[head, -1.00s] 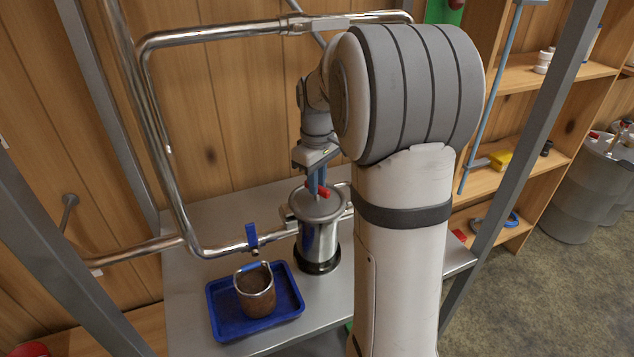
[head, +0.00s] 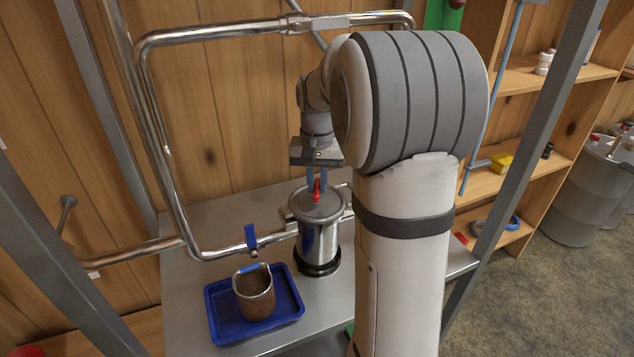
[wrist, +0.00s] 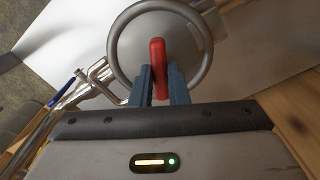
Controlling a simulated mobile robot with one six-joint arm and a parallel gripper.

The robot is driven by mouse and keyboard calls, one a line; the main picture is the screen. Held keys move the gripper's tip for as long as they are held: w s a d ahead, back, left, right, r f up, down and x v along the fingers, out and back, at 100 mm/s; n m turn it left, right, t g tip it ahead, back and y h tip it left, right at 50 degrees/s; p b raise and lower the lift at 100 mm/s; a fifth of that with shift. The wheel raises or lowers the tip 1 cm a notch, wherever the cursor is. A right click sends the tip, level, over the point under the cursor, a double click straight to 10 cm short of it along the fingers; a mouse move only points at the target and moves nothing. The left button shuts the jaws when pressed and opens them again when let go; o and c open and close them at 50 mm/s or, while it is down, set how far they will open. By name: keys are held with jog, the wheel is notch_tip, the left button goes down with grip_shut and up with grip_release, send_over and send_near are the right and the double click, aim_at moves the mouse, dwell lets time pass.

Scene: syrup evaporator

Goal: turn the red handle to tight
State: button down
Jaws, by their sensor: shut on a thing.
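The red handle (head: 317,190) stands on the round lid of a steel canister (head: 318,235). In the wrist view the red handle (wrist: 158,62) lies lengthwise up the picture, across the middle of the grey round lid (wrist: 128,50). My gripper (head: 317,180) points down from above the lid. Its two blue fingers sit one on each side of the handle, and in the wrist view my gripper (wrist: 159,85) is shut on the handle's near part. The handle's lower end is partly hidden between the fingers. No tight mark is readable.
A blue tray (head: 222,325) with a brown pail (head: 256,295) stands left of the canister on the metal table (head: 185,245). A steel pipe with a blue valve lever (head: 251,238) runs close to the canister's left side. Wooden shelves (head: 540,80) stand at the right.

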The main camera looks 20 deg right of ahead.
aim_at(318, 186)
jog(key=m, duration=0.5)
jog(key=shift+m, duration=0.3)
jog(key=m, duration=0.5)
jog(key=shift+b, duration=0.35)
jog(key=shift+m, duration=0.3)
jog(key=c, duration=1.4)
grip_release()
notch_tip(318, 186, up, 8)
jog(key=shift+d+f+b, duration=0.1)
jog(key=shift+b, duration=0.25)
